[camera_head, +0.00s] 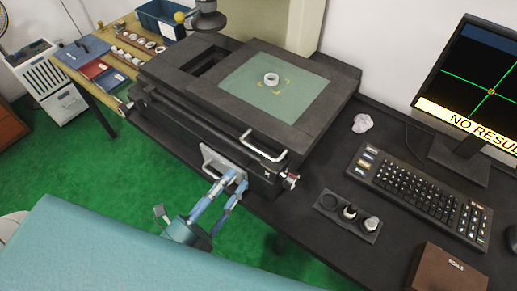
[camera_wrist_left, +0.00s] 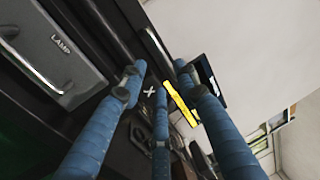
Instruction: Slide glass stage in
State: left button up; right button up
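The glass stage (camera_head: 243,86) is a pale green pane in a dark moving frame on top of the measuring machine. A metal bearing ring (camera_head: 271,79) sits on it, inside yellow corner marks. A silver bar handle (camera_head: 262,146) is on the front of the stage. My left gripper (camera_head: 236,181) is in front of the machine, below and left of that handle, near a grey panel (camera_head: 217,163). In the left wrist view its blue fingers (camera_wrist_left: 157,85) are spread, with nothing seen between them. Whether a fingertip touches the machine I cannot tell. My right gripper is not in view.
A small silver and red knob (camera_head: 291,180) sits at the machine's front right corner. A keyboard (camera_head: 418,192), a monitor (camera_head: 480,90), a tray of small parts (camera_head: 348,214) and a brown box (camera_head: 449,272) stand on the right. A wooden bench (camera_head: 122,52) with rings is at back left.

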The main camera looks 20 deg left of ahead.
aim_at(255, 150)
pick_arm(q)
jog(key=p+x, duration=0.2)
jog(key=x, duration=0.7)
jog(key=shift+w+p, duration=0.25)
jog(key=shift+p, duration=0.15)
jog(key=shift+w+d, duration=0.15)
jog(key=shift+w, duration=0.3)
grip_shut()
